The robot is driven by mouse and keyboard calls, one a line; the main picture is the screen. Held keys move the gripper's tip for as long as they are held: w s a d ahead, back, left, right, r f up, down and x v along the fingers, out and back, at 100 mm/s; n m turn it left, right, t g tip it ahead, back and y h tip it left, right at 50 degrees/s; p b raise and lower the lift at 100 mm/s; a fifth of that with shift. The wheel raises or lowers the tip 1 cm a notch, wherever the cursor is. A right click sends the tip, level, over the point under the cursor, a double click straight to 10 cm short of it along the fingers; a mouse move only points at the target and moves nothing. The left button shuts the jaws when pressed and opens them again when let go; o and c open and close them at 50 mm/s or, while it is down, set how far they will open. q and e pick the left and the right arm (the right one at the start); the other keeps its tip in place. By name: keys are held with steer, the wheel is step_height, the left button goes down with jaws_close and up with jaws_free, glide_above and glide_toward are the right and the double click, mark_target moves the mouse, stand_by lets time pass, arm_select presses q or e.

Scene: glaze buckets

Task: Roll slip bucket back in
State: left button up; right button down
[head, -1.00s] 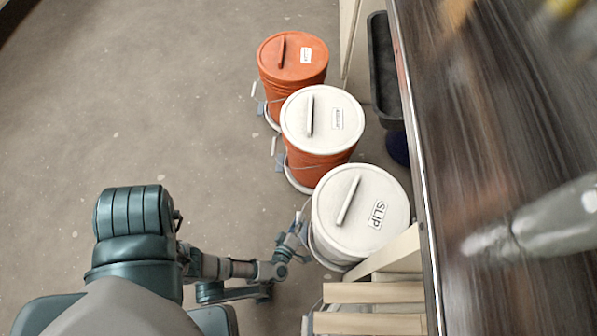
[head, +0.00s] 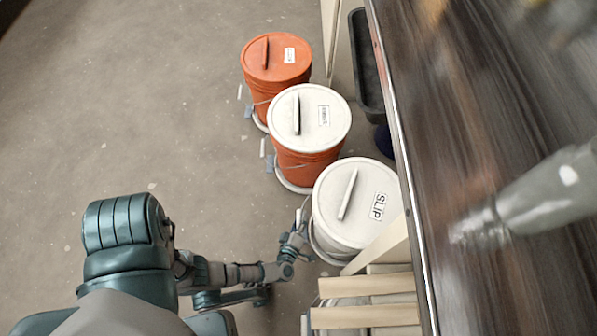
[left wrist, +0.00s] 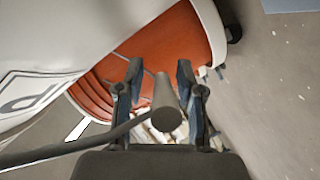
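The slip bucket (head: 330,222) is pale, with a white lid marked SLIP, and stands upright beside the dark table's edge. My left gripper (head: 300,241) is low at the bucket's near-left side. In the left wrist view the fingers (left wrist: 159,75) stand on both sides of a grey cylindrical handle grip (left wrist: 165,105), with a thin wire bail running off to the left. The slip bucket's pale surface (left wrist: 70,35), with part of a label, fills the upper left there. My right gripper is not in view.
A white-lidded orange bucket (head: 308,163) and an all-orange bucket (head: 276,84) stand in line behind the slip bucket. Pale wooden slats (head: 367,286) lie just in front of it. The dark tabletop (head: 470,110) bounds the right. Floor on the left is clear.

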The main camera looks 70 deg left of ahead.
arm_select(q)
steer(key=shift+s+a, duration=0.1)
step_height(320, 180, up, 9)
steer(key=shift+r, duration=0.5)
steer(key=shift+a+f, duration=0.1)
steer(key=shift+f, duration=0.05)
stand_by(0.4)
